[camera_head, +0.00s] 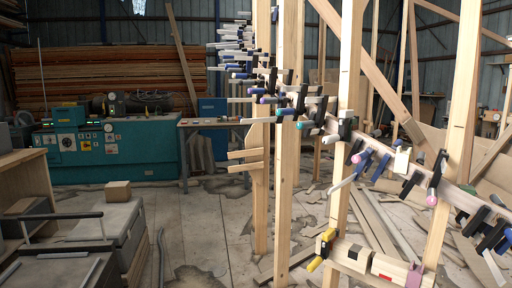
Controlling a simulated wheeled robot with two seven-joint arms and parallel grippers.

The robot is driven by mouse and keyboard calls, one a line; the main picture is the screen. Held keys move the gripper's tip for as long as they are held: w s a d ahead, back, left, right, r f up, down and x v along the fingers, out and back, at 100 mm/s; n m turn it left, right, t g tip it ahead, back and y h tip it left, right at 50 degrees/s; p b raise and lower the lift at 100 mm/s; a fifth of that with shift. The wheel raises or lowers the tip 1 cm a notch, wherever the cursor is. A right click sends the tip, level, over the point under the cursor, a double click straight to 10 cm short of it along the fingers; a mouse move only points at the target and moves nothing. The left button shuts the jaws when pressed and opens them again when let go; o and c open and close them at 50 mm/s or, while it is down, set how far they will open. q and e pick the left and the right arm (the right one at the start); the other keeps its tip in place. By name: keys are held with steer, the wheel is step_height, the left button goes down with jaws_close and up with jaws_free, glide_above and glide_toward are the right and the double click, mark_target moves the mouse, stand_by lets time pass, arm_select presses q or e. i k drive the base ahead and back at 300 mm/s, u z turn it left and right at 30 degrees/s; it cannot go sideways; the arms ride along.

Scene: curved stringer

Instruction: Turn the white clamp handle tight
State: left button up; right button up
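A curved wooden stringer (380,262) runs among upright posts, with many clamps fixed along the curved row. Several clamp handles look white or pale. One pale handle (341,187) sticks out down and left beside the middle right post. Another pale handle (493,266) hangs at the lower right. A shorter whitish one (331,139) is at the post's left side. I cannot tell which is the white handle of the task, nor how tight any clamp is. Neither of my grippers shows in the head view.
Wooden posts (284,200) stand close in front of the clamps. Other clamps have blue, pink and yellow (322,250) handles. A teal machine (120,150) stands at the back left, and grey boxes (95,240) at the front left. The floor between is mostly clear, with scraps.

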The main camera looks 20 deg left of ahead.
mark_target(334, 139)
steer(key=u, duration=1.25)
steer(key=i, duration=1.65)
steer(key=z, duration=0.65)
